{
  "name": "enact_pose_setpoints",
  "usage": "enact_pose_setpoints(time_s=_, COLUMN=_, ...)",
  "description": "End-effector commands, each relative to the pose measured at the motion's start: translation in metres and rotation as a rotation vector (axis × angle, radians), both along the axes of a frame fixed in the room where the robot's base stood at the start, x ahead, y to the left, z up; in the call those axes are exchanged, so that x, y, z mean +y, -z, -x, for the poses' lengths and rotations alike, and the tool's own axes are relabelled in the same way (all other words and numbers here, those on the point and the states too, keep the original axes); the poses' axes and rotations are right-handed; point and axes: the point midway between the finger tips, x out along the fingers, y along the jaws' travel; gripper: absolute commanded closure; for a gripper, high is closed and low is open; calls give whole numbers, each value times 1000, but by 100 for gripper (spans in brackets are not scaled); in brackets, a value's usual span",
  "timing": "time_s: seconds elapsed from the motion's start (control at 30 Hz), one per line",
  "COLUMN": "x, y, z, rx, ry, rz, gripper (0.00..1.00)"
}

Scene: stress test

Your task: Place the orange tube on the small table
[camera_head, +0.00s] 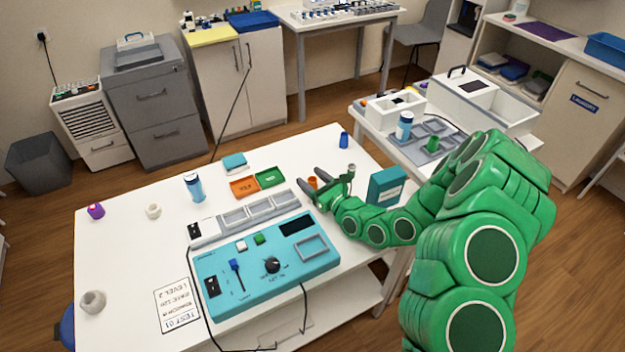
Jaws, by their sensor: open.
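A small orange tube (312,182) stands on the white table (115,255), towards its right side. My gripper (324,177) is open, its two dark fingers spread on either side of the tube; whether they touch it cannot be told. The lower part of the tube is partly hidden by the gripper. A smaller white table (366,121) stands at the right behind my arm, bearing a blue-capped bottle (404,126), a green cup (432,143) and white boxes. I cannot tell for sure which table is the small one named.
A teal box (386,186) stands close beside my gripper. A teal control panel (262,268), grey slotted tray (258,212), orange bin (243,187), green bin (270,177) and blue cup (343,140) are on the white table.

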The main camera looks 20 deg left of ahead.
Motion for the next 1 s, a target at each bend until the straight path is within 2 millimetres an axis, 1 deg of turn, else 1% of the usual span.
enact_pose_setpoints(time_s=0.33, x=-1, y=0, z=0, rx=-1, ry=1, rz=0, gripper=38)
enact_pose_setpoints(time_s=0.8, x=-44, y=1, z=27, rx=2, ry=3, rz=0, gripper=38)
enact_pose_setpoints(time_s=1.0, x=-58, y=1, z=36, rx=1, ry=1, rz=2, gripper=38)
